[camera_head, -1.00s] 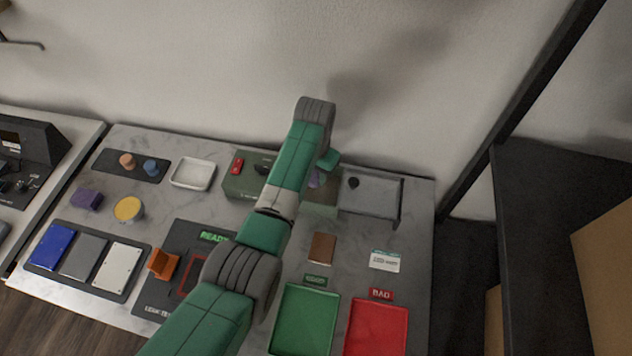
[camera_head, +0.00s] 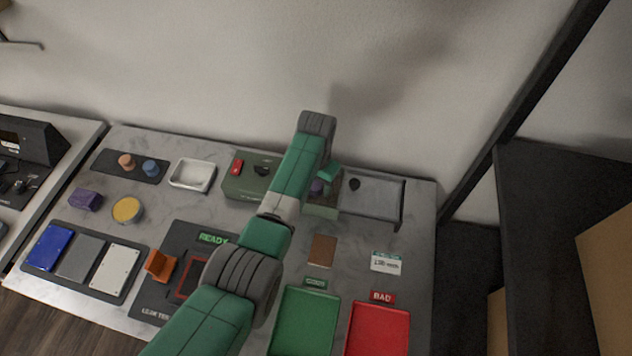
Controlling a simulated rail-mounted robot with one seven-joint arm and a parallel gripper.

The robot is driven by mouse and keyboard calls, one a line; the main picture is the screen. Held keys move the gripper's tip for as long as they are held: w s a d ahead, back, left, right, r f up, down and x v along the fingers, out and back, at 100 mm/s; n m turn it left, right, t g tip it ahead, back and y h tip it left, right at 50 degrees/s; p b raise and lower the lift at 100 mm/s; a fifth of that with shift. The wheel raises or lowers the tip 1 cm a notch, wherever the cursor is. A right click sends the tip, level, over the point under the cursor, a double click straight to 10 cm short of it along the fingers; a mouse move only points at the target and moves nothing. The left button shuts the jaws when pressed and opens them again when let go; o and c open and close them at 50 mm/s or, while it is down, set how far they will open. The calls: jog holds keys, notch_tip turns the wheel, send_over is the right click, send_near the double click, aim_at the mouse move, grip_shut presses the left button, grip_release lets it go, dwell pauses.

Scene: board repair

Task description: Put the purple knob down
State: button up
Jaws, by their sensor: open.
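The purple knob (camera_head: 317,187) shows as a small dark purple shape just under my gripper (camera_head: 327,173), over the right end of the dark green box (camera_head: 236,187). My arm covers the middle of that box and part of the knob. My gripper is small in the picture and partly hidden by my wrist. Its jaws are open close around or just above the knob. I cannot tell whether they touch it.
A grey tray-like fixture (camera_head: 380,190) with a black knob (camera_head: 355,184) stands right of the box. A white dish (camera_head: 207,175) and a dark pad (camera_head: 108,164) with two round knobs lie left. Green (camera_head: 303,325) and red (camera_head: 380,335) trays lie in front.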

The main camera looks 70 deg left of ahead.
aim_at(316, 183)
notch_tip(316, 183, up, 12)
jog(key=p, duration=0.2)
jog(key=shift+r+p, duration=0.15)
jog(key=shift+p, duration=0.2)
